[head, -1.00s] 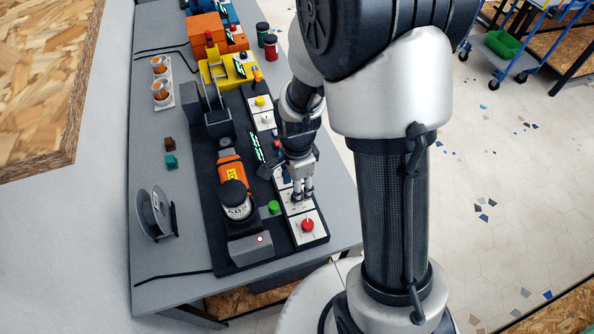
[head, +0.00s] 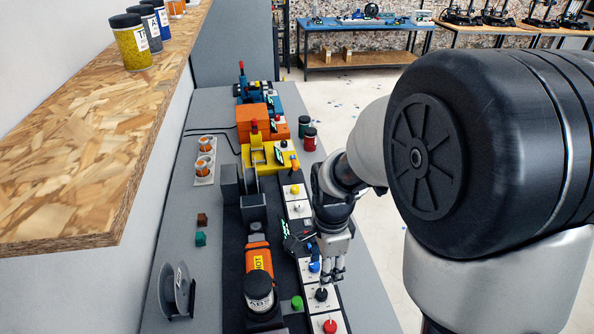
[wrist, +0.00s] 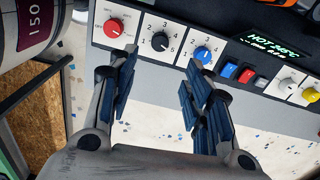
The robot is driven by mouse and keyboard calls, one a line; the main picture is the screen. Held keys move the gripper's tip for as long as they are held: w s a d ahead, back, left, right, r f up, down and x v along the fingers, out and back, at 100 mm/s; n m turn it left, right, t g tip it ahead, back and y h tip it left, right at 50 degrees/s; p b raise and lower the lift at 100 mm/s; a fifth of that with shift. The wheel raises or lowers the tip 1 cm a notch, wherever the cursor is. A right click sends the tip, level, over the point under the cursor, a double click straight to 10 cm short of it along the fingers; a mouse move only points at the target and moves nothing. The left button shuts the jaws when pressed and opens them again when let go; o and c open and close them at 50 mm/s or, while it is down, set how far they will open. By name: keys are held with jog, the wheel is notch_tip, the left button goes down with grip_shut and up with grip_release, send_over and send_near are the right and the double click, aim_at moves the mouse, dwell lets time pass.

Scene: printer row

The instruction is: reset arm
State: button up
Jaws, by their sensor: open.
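My gripper (head: 331,277) hangs over the front control strip of the machine on the grey bench, near a black knob (head: 321,294) and a blue knob (head: 314,267). In the wrist view my gripper (wrist: 160,90) is open, its blue-padded fingers apart with nothing between them. The black knob (wrist: 160,41) and the blue knob (wrist: 202,54) sit on white plates beyond the fingertips. A red knob (wrist: 114,28) is left of them. My arm crosses the right of the head view and hides part of the bench edge.
The grey bench (head: 210,265) carries a filament spool (head: 177,290), an orange part with a black-capped jar (head: 258,290), and a yellow machine (head: 262,158). A wood-chip shelf (head: 90,150) with several jars overhangs at left. Open floor (head: 365,120) lies beyond the bench to the right.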

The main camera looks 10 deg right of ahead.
jog(key=s+r+n+t, duration=0.4)
jog(key=s+r+n, duration=1.1)
jog(key=r+n, duration=0.1)
jog(key=shift+r+n+t, duration=0.2)
jog(key=shift+n+t, duration=0.1)
jog(key=shift+n, duration=0.3)
